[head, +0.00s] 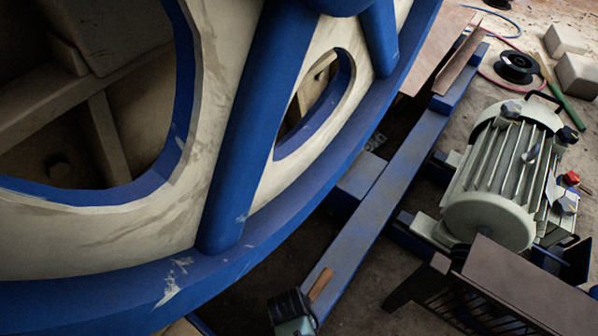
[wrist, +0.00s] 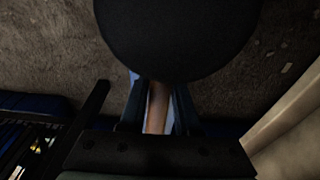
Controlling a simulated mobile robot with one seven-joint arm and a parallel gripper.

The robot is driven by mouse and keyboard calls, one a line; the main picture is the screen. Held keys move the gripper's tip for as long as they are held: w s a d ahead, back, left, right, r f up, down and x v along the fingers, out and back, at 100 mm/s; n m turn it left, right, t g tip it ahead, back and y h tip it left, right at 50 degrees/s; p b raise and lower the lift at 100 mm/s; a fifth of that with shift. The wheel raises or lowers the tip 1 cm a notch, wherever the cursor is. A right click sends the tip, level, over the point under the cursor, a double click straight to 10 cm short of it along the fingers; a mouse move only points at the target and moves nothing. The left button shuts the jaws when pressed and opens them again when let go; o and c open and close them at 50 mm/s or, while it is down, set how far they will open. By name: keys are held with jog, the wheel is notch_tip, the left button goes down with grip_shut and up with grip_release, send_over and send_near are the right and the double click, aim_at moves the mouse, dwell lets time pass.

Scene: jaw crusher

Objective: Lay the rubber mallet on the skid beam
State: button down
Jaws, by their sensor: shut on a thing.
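The rubber mallet is in my gripper. In the wrist view its round black head (wrist: 180,35) fills the top middle, and its wooden handle (wrist: 157,108) runs between the two fingers of my gripper (wrist: 158,115), which are shut on it. In the head view my gripper (head: 292,311) is at the bottom edge, and the tan handle (head: 321,284) sticks out beside it. The skid beam (head: 385,200) is a long scuffed blue beam running diagonally. The handle appears over or beside the beam's near end; the gap between them cannot be judged.
A large blue and cream flywheel (head: 225,150) stands close on the left of the beam. A pale green motor (head: 505,180) and a brown guard plate (head: 525,290) are on the right. A black spool (head: 515,67), pale blocks and hoses lie on the floor behind.

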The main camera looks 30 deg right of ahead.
jog(key=shift+f+b, duration=0.55)
jog(key=shift+f, duration=0.75)
jog(key=shift+f, duration=0.1)
jog(key=c, duration=0.6)
grip_release()
jog(key=shift+f, duration=0.1)
jog(key=r+p, duration=0.2)
jog(key=r, duration=0.2)
jog(key=a+r+p, duration=0.1)
jog(key=r+p, duration=0.1)
jog(key=r, duration=0.2)
jog(key=r+p, duration=0.3)
jog(key=r, duration=0.1)
jog(key=shift+s+a+r, duration=0.15)
jog(key=shift+s+a, duration=0.15)
jog(key=shift+a, duration=0.05)
jog(key=shift+s, duration=0.1)
